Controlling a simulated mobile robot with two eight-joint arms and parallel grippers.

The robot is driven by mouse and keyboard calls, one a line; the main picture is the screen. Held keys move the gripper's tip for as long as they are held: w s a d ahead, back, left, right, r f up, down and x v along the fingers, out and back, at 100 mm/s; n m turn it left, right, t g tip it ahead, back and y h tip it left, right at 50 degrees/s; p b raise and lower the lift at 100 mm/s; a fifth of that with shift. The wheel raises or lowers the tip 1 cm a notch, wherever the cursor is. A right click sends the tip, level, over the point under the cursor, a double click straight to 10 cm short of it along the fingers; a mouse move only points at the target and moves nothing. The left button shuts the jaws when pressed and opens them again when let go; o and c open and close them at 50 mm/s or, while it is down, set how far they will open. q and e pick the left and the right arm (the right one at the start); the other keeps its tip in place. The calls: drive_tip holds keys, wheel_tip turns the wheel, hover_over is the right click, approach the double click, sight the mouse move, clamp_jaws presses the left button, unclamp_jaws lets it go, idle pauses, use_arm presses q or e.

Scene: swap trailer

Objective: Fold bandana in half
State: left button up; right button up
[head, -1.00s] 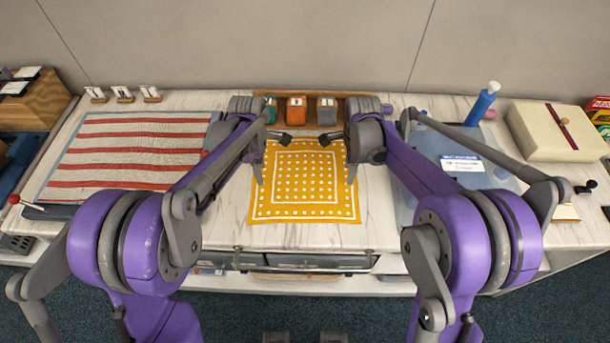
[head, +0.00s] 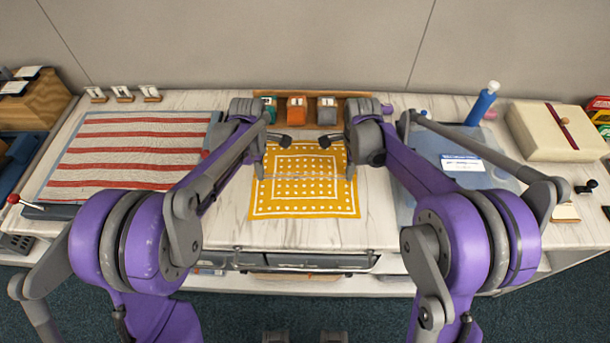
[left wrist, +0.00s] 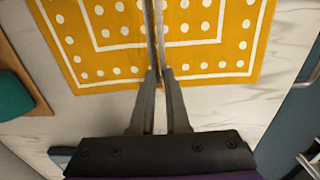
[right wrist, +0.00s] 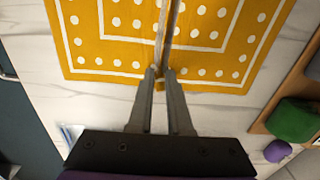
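The yellow bandana (head: 305,197) with white dots and white border lines lies spread on the white marble-look counter, between my grippers. A thin raised ridge crosses its middle from left to right. My left gripper (head: 261,170) is at the left end of this ridge and my right gripper (head: 351,171) is at the right end. In the left wrist view, the left fingers (left wrist: 159,75) are shut on the cloth's ridge. In the right wrist view, the right fingers (right wrist: 160,75) are also shut on it, with a bit of yellow cloth between the tips.
Behind the bandana stands a wooden rack (head: 311,124) with small coloured containers. A red-and-white striped cloth (head: 130,150) lies at left. A blue-grey mat (head: 430,150), a blue bottle (head: 480,105) and a cream box (head: 550,132) are at right. The counter's front strip is clear.

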use_arm(q)
clamp_jaws()
use_arm(e)
clamp_jaws()
